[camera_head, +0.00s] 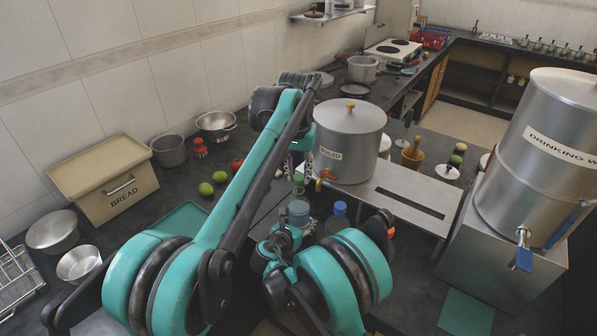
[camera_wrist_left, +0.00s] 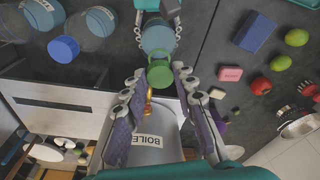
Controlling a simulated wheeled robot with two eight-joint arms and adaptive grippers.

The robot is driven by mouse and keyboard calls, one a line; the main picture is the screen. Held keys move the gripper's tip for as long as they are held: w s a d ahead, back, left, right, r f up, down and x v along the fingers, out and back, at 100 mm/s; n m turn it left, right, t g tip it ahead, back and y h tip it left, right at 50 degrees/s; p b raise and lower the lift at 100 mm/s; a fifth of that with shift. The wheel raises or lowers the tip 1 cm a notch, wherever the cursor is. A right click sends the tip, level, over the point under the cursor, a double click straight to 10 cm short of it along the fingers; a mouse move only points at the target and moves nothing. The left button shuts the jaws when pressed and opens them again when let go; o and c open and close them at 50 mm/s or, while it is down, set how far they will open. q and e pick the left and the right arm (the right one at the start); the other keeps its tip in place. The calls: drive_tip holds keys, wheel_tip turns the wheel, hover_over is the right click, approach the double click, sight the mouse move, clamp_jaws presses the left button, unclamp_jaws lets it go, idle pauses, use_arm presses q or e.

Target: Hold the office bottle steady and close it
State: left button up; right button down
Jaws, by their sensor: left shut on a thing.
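The office bottle is pale blue and see-through. It shows in the head view (camera_head: 298,212) and at the top of the left wrist view (camera_wrist_left: 156,37). A green cap (camera_wrist_left: 160,74) sits at its mouth; I cannot tell whether it is seated. It also shows in the head view (camera_head: 298,180). My left gripper (camera_wrist_left: 161,78) is shut on the green cap, a finger on each side, above the bottle. My right gripper (camera_head: 290,232) is low beside the bottle; its fingers (camera_wrist_left: 158,8) flank the bottle's body in the wrist view, apparently gripping it.
A blue-capped bottle (camera_head: 338,212) stands close to the right. Behind is a steel canister labelled BOILED (camera_head: 349,140) on a metal stand (camera_head: 415,200). A large water canister (camera_head: 545,150) is right, a bread box (camera_head: 105,180) left, with fruit (camera_head: 206,189) between.

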use_arm(q)
drive_tip(key=shift+f, duration=0.75)
drive_tip(key=shift+f, duration=0.55)
